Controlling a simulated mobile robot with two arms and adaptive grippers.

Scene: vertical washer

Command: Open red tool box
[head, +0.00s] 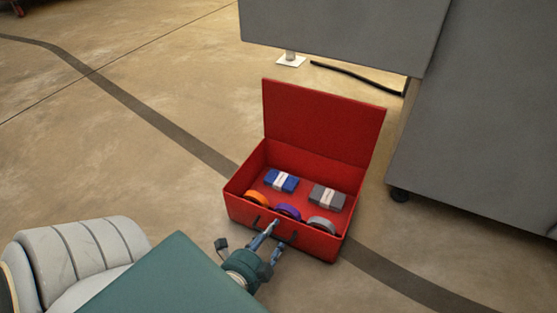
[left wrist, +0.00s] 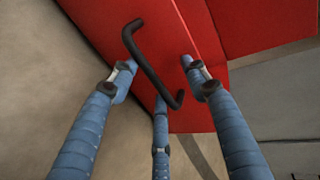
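The red tool box (head: 236,203) stands on the floor in the head view, its lid (head: 322,125) raised upright at the back. Inside show a blue packet (head: 281,181), a grey packet (head: 327,197) and orange, purple and grey rolls along the front. My left gripper (head: 276,236) is at the front wall, by the dark handle. In the left wrist view the black handle (left wrist: 148,62) lies between the spread blue fingers (left wrist: 158,75), against the red wall. The fingers stand apart; I see no firm grip. My right gripper is not in view.
Grey machine panels (head: 340,35) stand behind and to the right (head: 490,130) of the box. A black cable (head: 355,77) lies on the floor behind it. The concrete floor left of the box is clear, crossed by a dark stripe (head: 140,112).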

